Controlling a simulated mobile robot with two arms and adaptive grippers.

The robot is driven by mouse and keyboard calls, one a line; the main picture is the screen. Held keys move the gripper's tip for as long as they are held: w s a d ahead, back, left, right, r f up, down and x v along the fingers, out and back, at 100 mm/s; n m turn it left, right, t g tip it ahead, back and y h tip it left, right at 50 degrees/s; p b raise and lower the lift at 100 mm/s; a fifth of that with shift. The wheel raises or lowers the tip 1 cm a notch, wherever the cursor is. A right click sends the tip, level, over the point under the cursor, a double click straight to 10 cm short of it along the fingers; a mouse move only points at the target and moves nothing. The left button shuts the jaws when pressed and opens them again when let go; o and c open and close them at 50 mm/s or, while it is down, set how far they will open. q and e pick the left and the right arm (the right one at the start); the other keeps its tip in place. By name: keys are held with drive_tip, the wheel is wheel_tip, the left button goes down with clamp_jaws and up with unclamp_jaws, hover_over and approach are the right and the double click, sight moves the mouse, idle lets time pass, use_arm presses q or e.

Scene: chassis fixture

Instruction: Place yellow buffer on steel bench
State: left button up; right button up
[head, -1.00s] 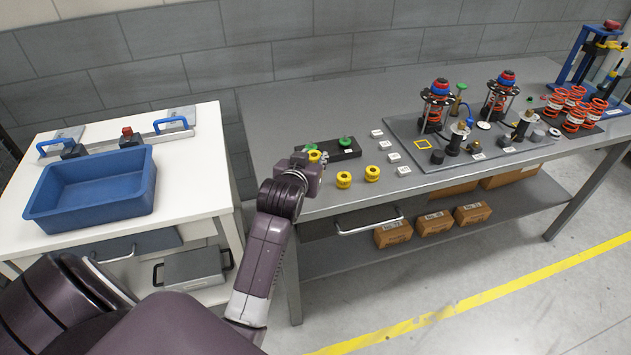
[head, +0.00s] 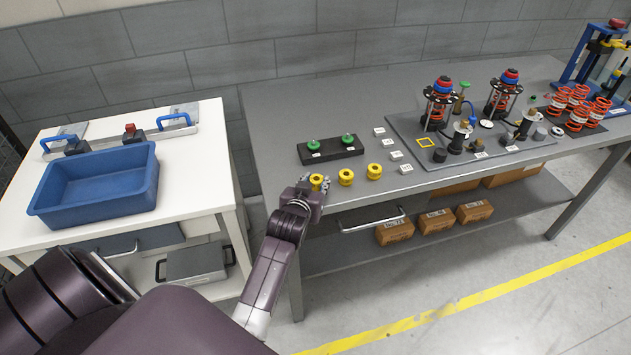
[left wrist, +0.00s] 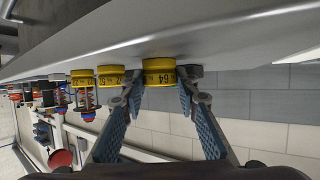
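A yellow buffer (head: 317,183) is at the front left edge of the grey steel bench (head: 285,120), in line with two other yellow buffers (head: 346,177) (head: 374,171). My left gripper (head: 313,184) reaches it from the front. In the left wrist view, this yellow buffer (left wrist: 158,72) sits between the two fingertips of my left gripper (left wrist: 160,78), which close on its sides. It is at the bench surface; I cannot tell if it bears fully on it. The two other buffers (left wrist: 110,76) (left wrist: 82,78) stand beside it. My right gripper is not in view.
A black block (head: 330,152) with two green-topped parts lies behind the buffers. Small white labels (head: 396,156) and a fixture plate (head: 455,170) with spring assemblies are to the right. A white table with a blue bin (head: 95,185) stands at left.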

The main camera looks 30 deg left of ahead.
use_arm(q)
drive_tip(key=o, duration=0.4)
drive_tip(key=shift+c, duration=0.2)
drive_tip(key=b+v, duration=0.1)
drive_tip(key=v, duration=1.1)
drive_tip(key=d+f+m+g+h, duration=0.1)
drive_tip(key=d+f+m+h, duration=0.1)
drive_tip(key=d+f, duration=0.55)
drive_tip(key=d+f+m+h, duration=0.2)
drive_tip(key=d+f, duration=0.3)
drive_tip(key=f, duration=0.6)
drive_tip(key=s+d+f+m+g+h, duration=0.1)
drive_tip(key=s+f+g, duration=0.1)
drive_tip(key=s+f, duration=0.35)
drive_tip(key=s+d+f+g, duration=0.1)
drive_tip(key=s+f, duration=0.2)
drive_tip(key=f, duration=0.6)
drive_tip(key=s+a+f+g, duration=0.1)
drive_tip(key=s+f+g, duration=0.1)
drive_tip(key=s+f, duration=0.5)
drive_tip(key=s+a+f+m+g, duration=0.1)
drive_tip(key=s+f, duration=0.6)
drive_tip(key=s, duration=0.8)
drive_tip(key=s+a+f+g, duration=0.2)
drive_tip(key=s+f+g, duration=0.2)
drive_tip(key=s+f, duration=0.3)
drive_tip(key=s, duration=0.4)
drive_tip(key=shift+s+a+g, duration=0.25)
drive_tip(key=shift+s+g, duration=0.05)
drive_tip(key=shift+g, duration=0.1)
